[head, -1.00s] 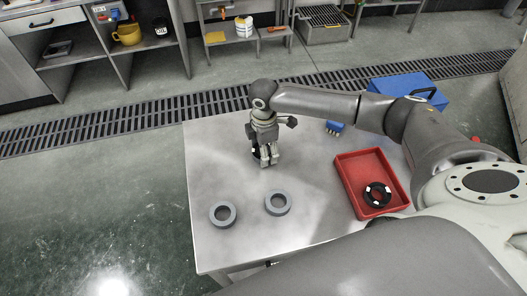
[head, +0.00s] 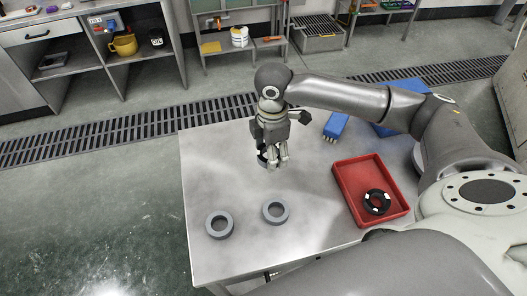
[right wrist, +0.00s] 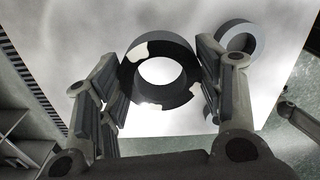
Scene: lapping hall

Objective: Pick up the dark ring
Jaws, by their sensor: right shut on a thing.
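A dark ring with pale patches (right wrist: 172,47) is between the fingers of my right gripper (right wrist: 160,72) in the right wrist view, with a finger at each side. In the head view my right gripper (head: 277,162) points down over the steel table (head: 215,170), shut on this ring (head: 262,157), which is mostly hidden by the fingers and appears held above the tabletop. A second dark ring with pale marks (head: 377,210) lies in the red tray (head: 345,185).
Two grey rings lie on the table, one at the front left (head: 209,228) and one beside it (head: 268,218). A blue brush-like item (head: 337,125) lies near the back edge.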

